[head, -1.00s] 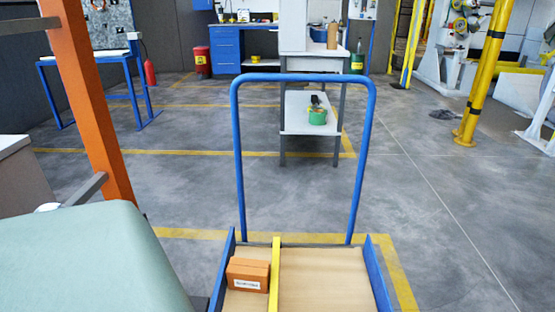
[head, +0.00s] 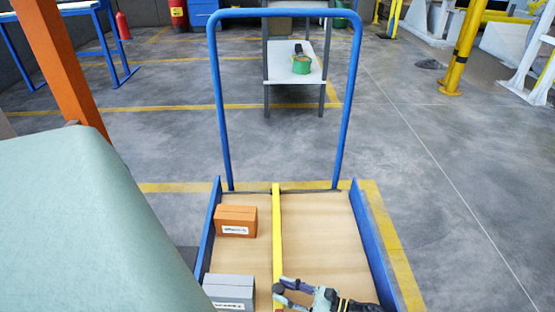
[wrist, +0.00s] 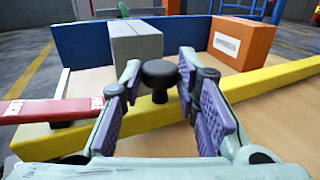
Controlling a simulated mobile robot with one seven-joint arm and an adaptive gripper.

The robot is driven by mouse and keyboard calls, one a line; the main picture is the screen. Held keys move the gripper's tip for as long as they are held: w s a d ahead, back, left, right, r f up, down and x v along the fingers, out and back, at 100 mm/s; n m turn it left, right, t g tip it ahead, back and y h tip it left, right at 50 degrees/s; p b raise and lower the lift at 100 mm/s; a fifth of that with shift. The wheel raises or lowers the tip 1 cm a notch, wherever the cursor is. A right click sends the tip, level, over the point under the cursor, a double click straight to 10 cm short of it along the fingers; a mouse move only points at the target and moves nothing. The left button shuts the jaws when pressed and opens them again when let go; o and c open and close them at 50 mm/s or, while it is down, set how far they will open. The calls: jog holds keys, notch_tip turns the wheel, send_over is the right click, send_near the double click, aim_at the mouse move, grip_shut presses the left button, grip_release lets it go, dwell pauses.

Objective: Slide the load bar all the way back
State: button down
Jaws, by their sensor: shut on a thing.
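The yellow bar (head: 276,230) runs lengthwise over the wooden deck of the blue-framed cart. In the wrist view the yellow bar (wrist: 268,82) crosses the picture, with a black round knob (wrist: 159,72) standing up from it. My gripper (head: 281,290) is at the near end of the bar, reaching in from the right. In the wrist view my gripper (wrist: 158,80) has its purple-padded fingers on both sides of the knob, shut on it.
An orange box (head: 236,220) and a grey box (head: 230,290) sit on the deck left of the bar. Blue side walls (head: 373,243) and a blue handle frame (head: 220,110) bound the cart. A red bar (wrist: 40,108) lies at the left. The deck right of the bar is clear.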

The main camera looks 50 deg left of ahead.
jog(key=shift+w+r, duration=0.1)
jog(key=c, duration=1.5)
grip_release()
jog(key=shift+c, duration=0.2)
notch_tip(320, 180, up, 10)
